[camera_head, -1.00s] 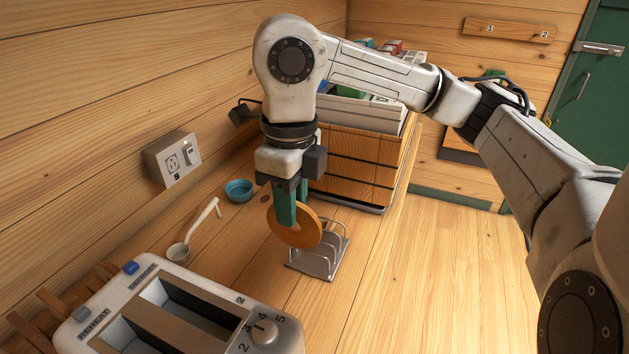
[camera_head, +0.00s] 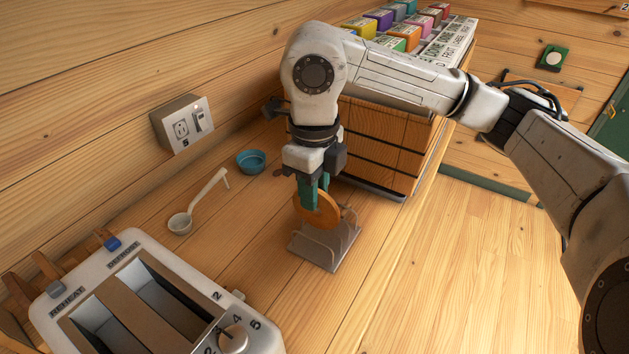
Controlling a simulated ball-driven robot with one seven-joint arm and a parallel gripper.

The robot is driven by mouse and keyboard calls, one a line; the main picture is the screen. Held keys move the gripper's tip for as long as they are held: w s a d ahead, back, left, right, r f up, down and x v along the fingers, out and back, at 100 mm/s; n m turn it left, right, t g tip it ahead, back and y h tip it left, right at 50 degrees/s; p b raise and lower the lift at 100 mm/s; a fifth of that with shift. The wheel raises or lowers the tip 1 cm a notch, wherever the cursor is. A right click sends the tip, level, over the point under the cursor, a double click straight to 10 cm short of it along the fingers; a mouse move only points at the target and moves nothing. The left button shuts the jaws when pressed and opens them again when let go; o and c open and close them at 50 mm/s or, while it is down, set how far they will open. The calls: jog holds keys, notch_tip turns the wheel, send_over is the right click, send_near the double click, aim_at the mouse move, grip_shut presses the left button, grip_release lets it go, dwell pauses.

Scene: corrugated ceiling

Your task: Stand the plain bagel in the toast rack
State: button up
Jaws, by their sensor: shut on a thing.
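The plain bagel (camera_head: 321,212) is an orange-brown ring held upright between the green fingers of my gripper (camera_head: 313,197). My gripper points down and is shut on the bagel's upper part. The metal toast rack (camera_head: 326,249) stands on the wooden counter directly below and around the bagel's lower edge. The bagel overlaps the rack's wires in this view. I cannot tell whether it rests on the rack's base or between which wires it sits.
A white toaster (camera_head: 150,300) fills the lower left. A ladle (camera_head: 197,203) and a small blue bowl (camera_head: 251,161) lie near the wall, below a socket box (camera_head: 183,124). Counter left of the rack is clear.

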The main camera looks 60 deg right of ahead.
aim_at(314, 217)
jog(key=shift+f, duration=0.8)
notch_tip(314, 217, down, 6)
jog(key=b, duration=0.6)
jog(key=shift+r, duration=0.25)
jog(key=o, duration=0.9)
jog(key=shift+r, duration=0.1)
notch_tip(314, 217, up, 11)
jog(key=shift+f, duration=0.15)
